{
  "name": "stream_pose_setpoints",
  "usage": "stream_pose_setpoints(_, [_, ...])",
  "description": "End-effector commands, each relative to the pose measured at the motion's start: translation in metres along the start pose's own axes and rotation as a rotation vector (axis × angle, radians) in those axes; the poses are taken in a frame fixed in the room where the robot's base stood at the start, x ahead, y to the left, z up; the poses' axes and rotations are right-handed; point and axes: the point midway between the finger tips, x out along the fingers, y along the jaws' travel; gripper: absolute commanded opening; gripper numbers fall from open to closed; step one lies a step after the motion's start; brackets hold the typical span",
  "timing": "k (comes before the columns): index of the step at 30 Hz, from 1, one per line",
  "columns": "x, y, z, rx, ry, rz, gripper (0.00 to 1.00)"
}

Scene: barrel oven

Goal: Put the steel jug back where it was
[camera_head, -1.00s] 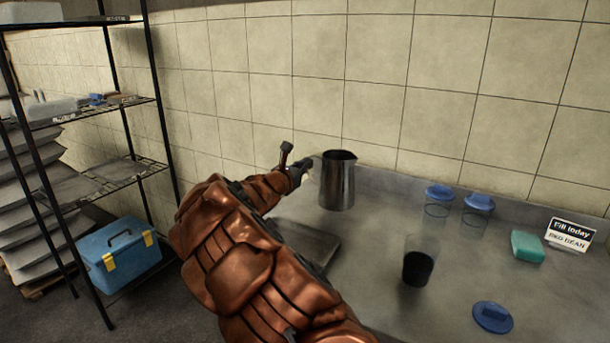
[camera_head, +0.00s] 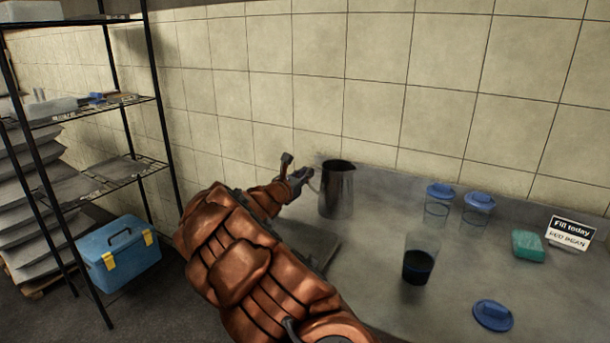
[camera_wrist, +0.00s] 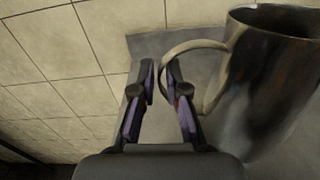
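The steel jug (camera_head: 337,192) stands upright on the grey counter near the tiled wall, with its handle toward the left. In the wrist view the jug (camera_wrist: 268,85) fills the right side, and its curved handle reaches to the fingers. My gripper (camera_head: 304,176) is at the handle side of the jug. In the wrist view my gripper (camera_wrist: 164,80) has its two purple-padded fingers apart, with a visible gap between them. The handle edge is close to the right finger, which hides part of it. The inside of the jug is dark.
A glass jar with dark contents (camera_head: 418,267) stands on the counter (camera_head: 375,300). Two blue-lidded jars (camera_head: 438,212), (camera_head: 476,216), a blue lid (camera_head: 492,315), a green block (camera_head: 528,245) and a sign (camera_head: 570,233) are to the right. A shelf rack (camera_head: 95,185) stands left.

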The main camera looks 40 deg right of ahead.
Motion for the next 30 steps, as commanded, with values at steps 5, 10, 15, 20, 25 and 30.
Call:
stream_pose_setpoints(5, [0.000,0.000,0.000,0.000,0.000,0.000,0.31])
stream_pose_setpoints(10, [0.000,0.000,0.000,0.000,0.001,0.000,0.31])
stream_pose_setpoints(15, [0.000,0.000,0.004,0.000,0.001,0.000,0.31])
stream_pose_setpoints(20, [-0.018,0.001,0.003,-0.002,0.000,0.002,0.31])
stream_pose_setpoints(25, [-0.045,0.002,0.004,0.000,-0.001,0.004,0.31])
stream_pose_setpoints(30, [-0.071,0.001,0.002,-0.003,0.000,0.002,0.31])
